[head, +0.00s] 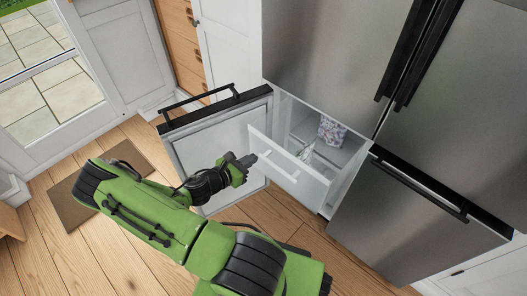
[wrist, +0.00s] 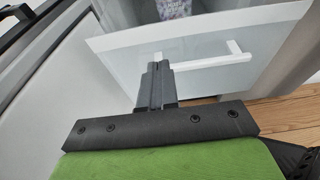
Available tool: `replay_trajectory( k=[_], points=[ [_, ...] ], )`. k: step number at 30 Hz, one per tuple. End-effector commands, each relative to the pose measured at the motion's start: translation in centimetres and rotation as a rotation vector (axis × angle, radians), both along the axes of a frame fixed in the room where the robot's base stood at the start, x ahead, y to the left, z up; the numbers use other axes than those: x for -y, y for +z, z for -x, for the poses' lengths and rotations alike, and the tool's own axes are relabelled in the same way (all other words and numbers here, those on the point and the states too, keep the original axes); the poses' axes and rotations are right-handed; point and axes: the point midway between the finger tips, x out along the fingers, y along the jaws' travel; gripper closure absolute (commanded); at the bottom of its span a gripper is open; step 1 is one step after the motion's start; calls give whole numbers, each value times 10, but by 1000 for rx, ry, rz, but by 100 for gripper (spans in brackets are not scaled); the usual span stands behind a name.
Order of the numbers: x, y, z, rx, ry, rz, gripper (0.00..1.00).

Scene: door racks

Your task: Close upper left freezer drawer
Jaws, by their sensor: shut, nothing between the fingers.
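The upper left freezer drawer (head: 290,172) is pulled out of the lower left compartment of the fridge. Its pale, see-through front (wrist: 115,42) carries a white bar handle (wrist: 212,61). My gripper (head: 250,160) is in front of the drawer front, at the handle's left end. In the wrist view my gripper (wrist: 157,68) has its fingers together and empty, overlapping the left end of the handle. I cannot tell whether the fingertips touch the drawer. A patterned package (head: 331,130) and another item show inside the drawer.
The left freezer door (head: 215,140) stands open to the left of the drawer, with a black handle on its top edge. The right freezer door (head: 400,225) is shut. A brown mat (head: 90,195) lies on the wooden floor at left.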

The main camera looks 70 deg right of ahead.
Motion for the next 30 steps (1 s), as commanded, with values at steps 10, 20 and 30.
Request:
replay_trajectory(
  k=[10, 20, 30],
  points=[
    [61, -14, 27, 4, -2, 2, 100],
    [71, -12, 31, 1, 0, -1, 100],
    [77, -11, 33, 3, -1, 0, 100]
  ],
)
